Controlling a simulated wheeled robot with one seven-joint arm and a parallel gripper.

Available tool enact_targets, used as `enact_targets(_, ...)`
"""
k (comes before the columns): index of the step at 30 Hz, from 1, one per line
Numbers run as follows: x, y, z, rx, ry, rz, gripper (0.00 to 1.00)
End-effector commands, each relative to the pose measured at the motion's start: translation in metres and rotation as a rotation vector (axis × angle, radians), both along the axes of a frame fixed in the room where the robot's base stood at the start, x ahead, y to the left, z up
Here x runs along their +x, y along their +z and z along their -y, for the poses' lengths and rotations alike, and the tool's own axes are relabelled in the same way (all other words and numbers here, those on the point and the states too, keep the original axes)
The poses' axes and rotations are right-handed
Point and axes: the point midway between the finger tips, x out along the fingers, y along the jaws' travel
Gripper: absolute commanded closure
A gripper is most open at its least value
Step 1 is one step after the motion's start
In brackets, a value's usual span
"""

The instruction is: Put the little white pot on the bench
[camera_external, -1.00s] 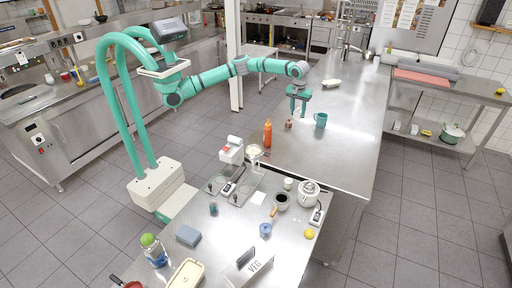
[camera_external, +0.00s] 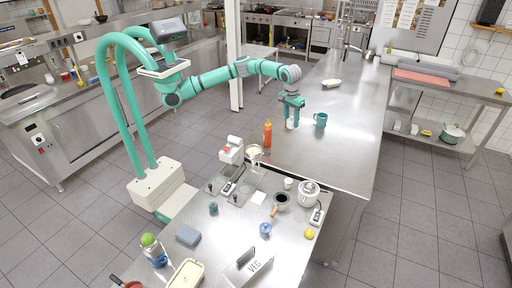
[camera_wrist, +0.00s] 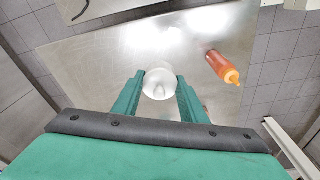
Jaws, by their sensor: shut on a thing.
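The little white pot (camera_wrist: 158,86) is a small, round, pale thing between my fingertips in the wrist view. My gripper (camera_external: 291,117) is shut on it, one green finger on each side. In the external view the white pot (camera_external: 290,124) shows just under the fingers, low over the steel bench (camera_external: 338,150). I cannot tell whether its base touches the steel. An orange squeeze bottle (camera_external: 267,134) stands to its left and nearer the camera; it also shows at the right in the wrist view (camera_wrist: 221,66).
A teal mug (camera_external: 320,120) stands close to the right of my gripper. A pale oblong thing (camera_external: 331,84) lies farther back. The nearer table holds a white pot-like appliance (camera_external: 309,190), a dark cup (camera_external: 282,201) and a VEG sign (camera_external: 255,266). The bench's right side is clear.

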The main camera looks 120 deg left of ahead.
Motion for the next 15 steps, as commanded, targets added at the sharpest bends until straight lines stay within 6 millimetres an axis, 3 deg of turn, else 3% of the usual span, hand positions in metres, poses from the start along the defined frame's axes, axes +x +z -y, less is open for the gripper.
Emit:
enact_targets(8, -0.011, 0.000, 0.092, -0.006, -0.214, -0.001, 1.00)
enact_targets(15, -0.043, 0.001, 0.196, -0.011, -0.479, -0.002, 1.00)
